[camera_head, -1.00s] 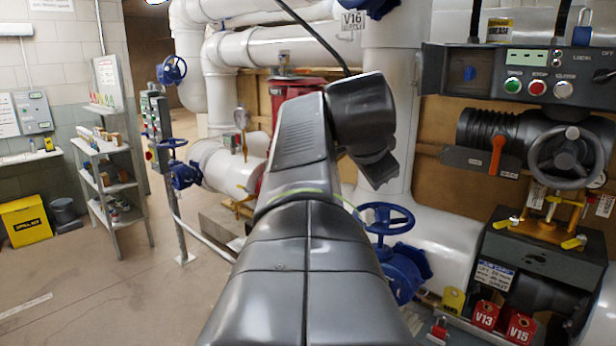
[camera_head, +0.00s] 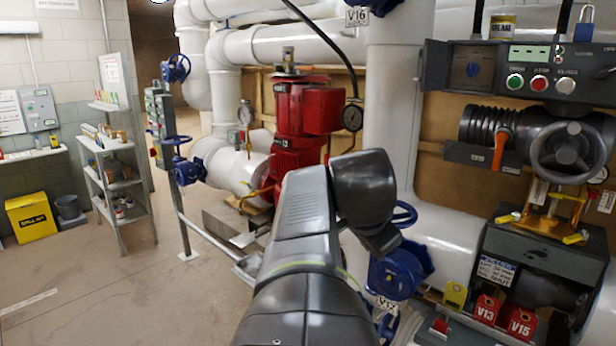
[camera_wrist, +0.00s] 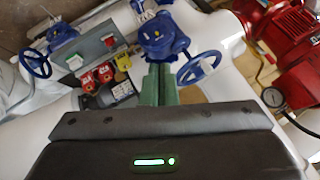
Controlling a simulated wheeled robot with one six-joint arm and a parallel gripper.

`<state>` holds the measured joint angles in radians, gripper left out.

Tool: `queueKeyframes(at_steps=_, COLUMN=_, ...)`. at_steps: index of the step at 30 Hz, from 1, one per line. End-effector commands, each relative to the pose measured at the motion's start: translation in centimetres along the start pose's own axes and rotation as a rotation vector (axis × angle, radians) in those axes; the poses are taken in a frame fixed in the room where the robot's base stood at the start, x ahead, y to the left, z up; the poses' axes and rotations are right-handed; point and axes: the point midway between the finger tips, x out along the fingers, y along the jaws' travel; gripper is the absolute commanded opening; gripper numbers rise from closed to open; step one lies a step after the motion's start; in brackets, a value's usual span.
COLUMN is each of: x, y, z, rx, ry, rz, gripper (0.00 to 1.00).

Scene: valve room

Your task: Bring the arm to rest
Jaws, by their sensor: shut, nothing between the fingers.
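My arm (camera_head: 305,230) reaches forward from the bottom middle of the head view, with its bent wrist end (camera_head: 365,195) in front of the white pipes. My gripper (camera_wrist: 159,72) shows in the wrist view as two greenish fingers close together, shut and empty. It points toward a blue valve (camera_wrist: 163,36) with a blue handwheel (camera_wrist: 199,66); I cannot tell the distance. In the head view the fingers are hidden behind my arm.
A red pump (camera_head: 297,125) stands just behind my arm. A blue valve (camera_head: 398,270) is close to its right. A control panel (camera_head: 530,72) and grey handwheel (camera_head: 567,150) are at the right. A shelf (camera_head: 115,185) stands left; open floor (camera_head: 100,280) lies before it.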

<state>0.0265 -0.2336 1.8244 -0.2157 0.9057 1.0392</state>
Motion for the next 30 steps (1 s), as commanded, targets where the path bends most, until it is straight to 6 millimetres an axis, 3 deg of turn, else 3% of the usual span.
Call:
queueKeyframes(at_steps=6, x=0.7, y=0.7, z=1.1, rx=-0.008, ry=-0.028, rz=0.018, gripper=0.00)
queueKeyframes(at_steps=20, x=0.8, y=1.0, z=1.2, rx=-0.009, ry=-0.032, rz=0.023, gripper=0.00)
queueKeyframes(at_steps=30, x=2.2, y=4.4, z=2.6, rx=-0.031, ry=-0.063, rz=0.094, gripper=0.00)
